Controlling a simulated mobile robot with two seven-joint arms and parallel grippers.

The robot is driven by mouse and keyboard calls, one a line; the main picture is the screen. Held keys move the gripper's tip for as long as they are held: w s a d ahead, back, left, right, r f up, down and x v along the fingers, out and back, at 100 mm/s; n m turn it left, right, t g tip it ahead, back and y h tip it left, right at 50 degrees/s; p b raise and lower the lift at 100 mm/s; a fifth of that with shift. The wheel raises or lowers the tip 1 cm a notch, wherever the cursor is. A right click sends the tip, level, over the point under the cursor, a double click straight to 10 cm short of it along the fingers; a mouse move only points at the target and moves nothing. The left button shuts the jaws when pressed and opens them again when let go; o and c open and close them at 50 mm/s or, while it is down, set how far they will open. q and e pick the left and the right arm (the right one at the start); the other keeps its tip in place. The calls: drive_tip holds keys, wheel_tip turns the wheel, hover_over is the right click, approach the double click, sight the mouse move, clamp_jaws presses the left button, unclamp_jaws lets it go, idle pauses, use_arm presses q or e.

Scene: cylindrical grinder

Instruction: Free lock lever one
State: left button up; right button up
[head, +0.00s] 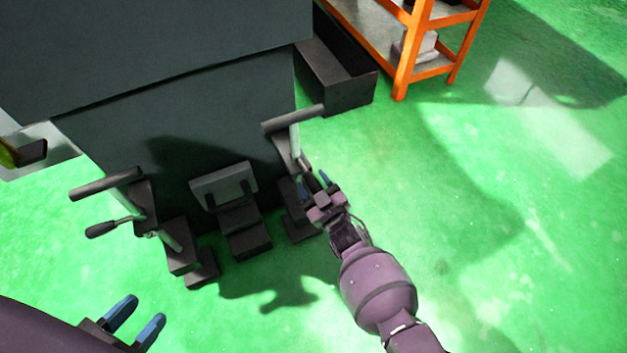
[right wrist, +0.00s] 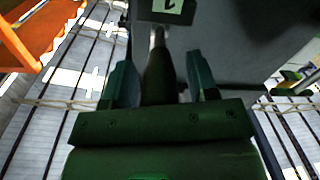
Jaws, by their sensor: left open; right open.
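The dark grey machine (head: 200,110) has two T-shaped mounts low on its front, each with a lock lever. The right lock lever (right wrist: 160,75) has a dark tapered grip and a pale shaft. In the right wrist view its grip lies between the fingers of my right gripper (right wrist: 160,92), which are open, with a gap visible on each side. A green label with a dark mark, possibly a 1, is above it. In the head view my right gripper (head: 313,184) is beside the right mount and mostly hides this lever. The left lever (head: 103,228) sticks out leftward. My left gripper (head: 143,306) is open and empty.
A dark pedal-like block (head: 225,185) stands between the mounts at the machine's foot. A dark open bin (head: 345,95) and an orange shelf rack (head: 405,70) stand at the back right. The green floor (head: 500,250) on the right is clear.

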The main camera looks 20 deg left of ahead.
drive_tip(key=shift+r+p, duration=0.3)
drive_tip(key=shift+r, duration=0.15)
wheel_tip(320, 180, up, 11)
drive_tip(key=p, duration=0.6)
wheel_tip(320, 180, up, 8)
drive_tip(key=p, duration=0.3)
hover_over(314, 180)
use_arm(q)
drive_tip(key=g, duration=0.2)
drive_tip(key=s+g, duration=0.1)
drive_tip(key=shift+d+r, duration=0.3)
drive_tip(key=shift+r, duration=0.05)
use_arm(e)
drive_tip(key=shift+s, duration=0.25)
